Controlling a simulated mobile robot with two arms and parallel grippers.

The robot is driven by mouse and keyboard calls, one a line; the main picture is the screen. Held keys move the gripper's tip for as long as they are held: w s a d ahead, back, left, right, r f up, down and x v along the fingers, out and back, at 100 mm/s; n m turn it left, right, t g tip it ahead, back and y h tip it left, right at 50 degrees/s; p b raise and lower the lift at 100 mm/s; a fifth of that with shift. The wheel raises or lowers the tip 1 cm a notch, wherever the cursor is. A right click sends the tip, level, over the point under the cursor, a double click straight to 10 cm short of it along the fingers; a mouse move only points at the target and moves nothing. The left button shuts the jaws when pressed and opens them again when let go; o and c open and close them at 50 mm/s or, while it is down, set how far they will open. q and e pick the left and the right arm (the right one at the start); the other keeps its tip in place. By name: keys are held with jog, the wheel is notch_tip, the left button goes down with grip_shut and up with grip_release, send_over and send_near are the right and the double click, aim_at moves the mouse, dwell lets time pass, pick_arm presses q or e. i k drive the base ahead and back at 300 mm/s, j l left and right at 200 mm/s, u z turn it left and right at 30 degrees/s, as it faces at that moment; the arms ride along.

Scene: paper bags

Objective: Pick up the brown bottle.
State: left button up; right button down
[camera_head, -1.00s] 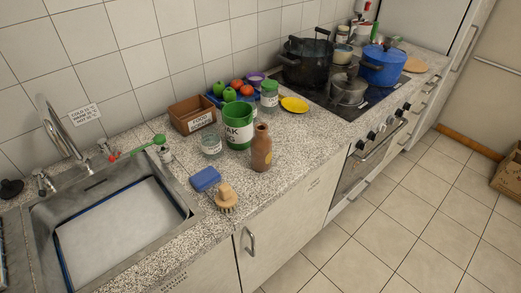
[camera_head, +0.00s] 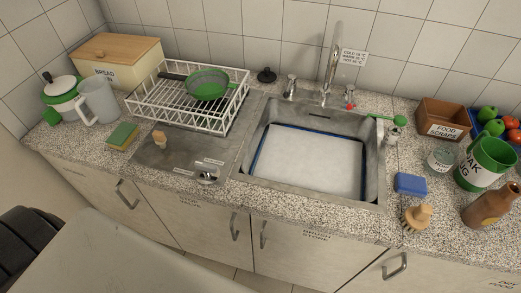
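The brown bottle (camera_head: 487,207) stands on the speckled counter at the right edge of the head view, in front of a green mug with a white label (camera_head: 486,162). Its neck leans toward the upper right in the picture. Neither of my grippers shows in this view. Nothing is seen touching the bottle.
Left of the bottle are a brush (camera_head: 416,218), a blue sponge (camera_head: 410,184) and a glass jar (camera_head: 440,159). A food scraps box (camera_head: 443,118) stands behind. The sink (camera_head: 310,160), a white dish rack (camera_head: 190,98) and a bread bin (camera_head: 117,60) lie further left.

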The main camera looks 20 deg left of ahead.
aim_at(491, 207)
jog(key=u, duration=0.3)
jog(key=z, duration=1.4)
